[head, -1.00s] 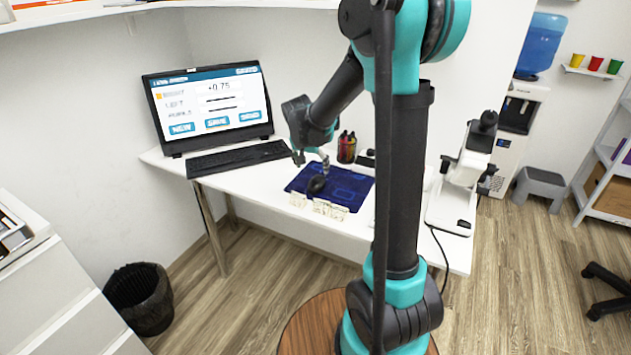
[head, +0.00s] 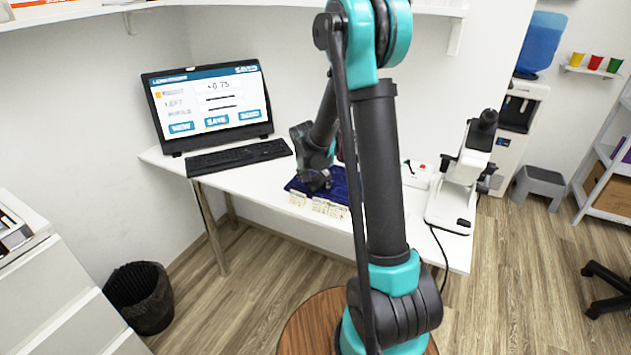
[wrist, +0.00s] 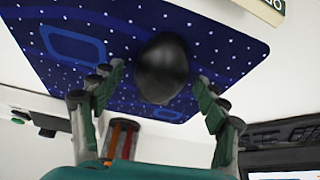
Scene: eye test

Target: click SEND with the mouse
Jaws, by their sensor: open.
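The black mouse (wrist: 162,68) lies on the dark blue, star-patterned mouse pad (wrist: 215,45). In the wrist view it sits between the two green-padded fingers of my open gripper (wrist: 158,80), with a gap on each side. In the head view my gripper (head: 316,180) is low over the pad (head: 345,192) and hides the mouse. The monitor (head: 207,104) shows a form with a row of three blue buttons. Their labels are blurred; the rightmost (head: 249,115) seems to be SEND. I cannot make out a cursor.
A black keyboard (head: 238,157) lies left of the pad, below the monitor. Small cream label blocks (head: 318,206) stand along the pad's front edge. A pen cup (wrist: 122,138) shows in the wrist view. A white microscope (head: 465,175) stands at the desk's right end.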

